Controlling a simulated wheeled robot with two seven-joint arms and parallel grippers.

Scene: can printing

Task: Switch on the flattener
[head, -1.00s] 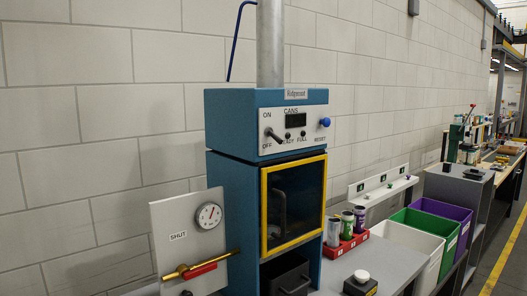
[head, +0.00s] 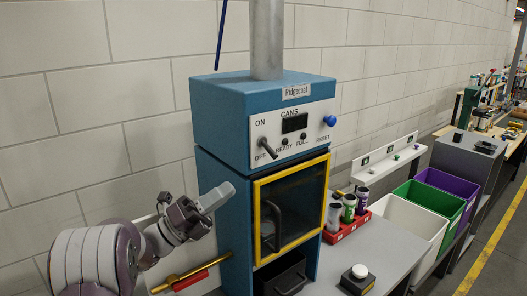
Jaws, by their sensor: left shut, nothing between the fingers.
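The flattener is a blue cabinet (head: 222,112) labelled Ridgecoat, with a yellow-framed dark door (head: 290,207) that is closed. Its white panel holds a toggle lever (head: 267,147) between ON above and OFF below; the lever's tip points down toward OFF. A dark display (head: 294,123) and a blue RESET knob (head: 330,120) are also on the panel. My left gripper (head: 217,197) is shut and empty, in front of the cabinet's left side, below and left of the lever and apart from it. My right gripper is not in view.
A red rack (head: 345,229) of cans stands right of the cabinet. White (head: 413,222), green and purple bins are further right. A button box (head: 358,279) sits on the grey bench.

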